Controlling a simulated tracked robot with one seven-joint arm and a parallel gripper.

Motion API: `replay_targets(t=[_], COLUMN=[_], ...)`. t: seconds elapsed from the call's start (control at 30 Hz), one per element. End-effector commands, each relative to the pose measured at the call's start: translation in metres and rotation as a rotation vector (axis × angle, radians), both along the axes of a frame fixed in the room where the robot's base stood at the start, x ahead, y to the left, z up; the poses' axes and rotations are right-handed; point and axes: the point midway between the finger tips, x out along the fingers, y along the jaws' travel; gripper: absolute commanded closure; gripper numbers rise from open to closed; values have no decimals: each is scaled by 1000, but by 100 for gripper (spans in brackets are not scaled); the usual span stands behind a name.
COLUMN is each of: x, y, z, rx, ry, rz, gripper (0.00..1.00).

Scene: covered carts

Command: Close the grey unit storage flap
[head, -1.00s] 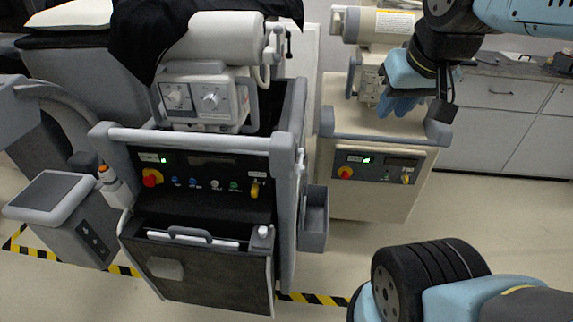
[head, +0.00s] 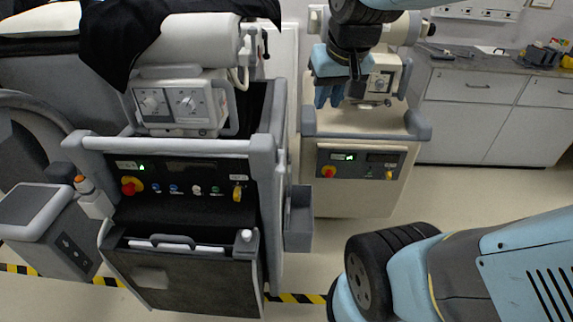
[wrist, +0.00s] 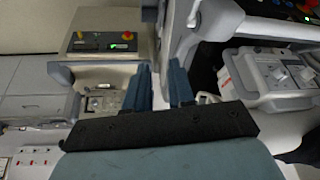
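The grey unit (head: 165,146) stands left of centre in the head view, with a dark control panel on its front. Its storage flap (head: 185,284) is below the panel, tilted outward at the top, so the compartment behind it is open. The flap has a grey handle on top and white items show behind it. My gripper (head: 328,98) is up and to the right of the flap, in front of the beige unit's upper part, well apart from the flap. In the wrist view my gripper (wrist: 160,85) has its two blue fingers apart with nothing between them.
A beige unit (head: 350,195) stands behind on the right, also in the wrist view (wrist: 100,70). A small grey side bin (head: 299,225) hangs on the grey unit's right side. A grey pedestal (head: 45,230) stands at left. Cabinets (head: 500,115) line the back right.

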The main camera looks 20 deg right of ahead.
Motion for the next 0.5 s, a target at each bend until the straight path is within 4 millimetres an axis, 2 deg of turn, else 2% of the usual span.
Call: replay_targets(t=[0.03, 0.2, 0.5], x=[13, 50, 111], y=[0, -1, -6], z=[-8, -33, -91], rx=[5, 27, 82], ry=[23, 77, 168], rz=[-7, -29, -74], gripper=[77, 77, 77])
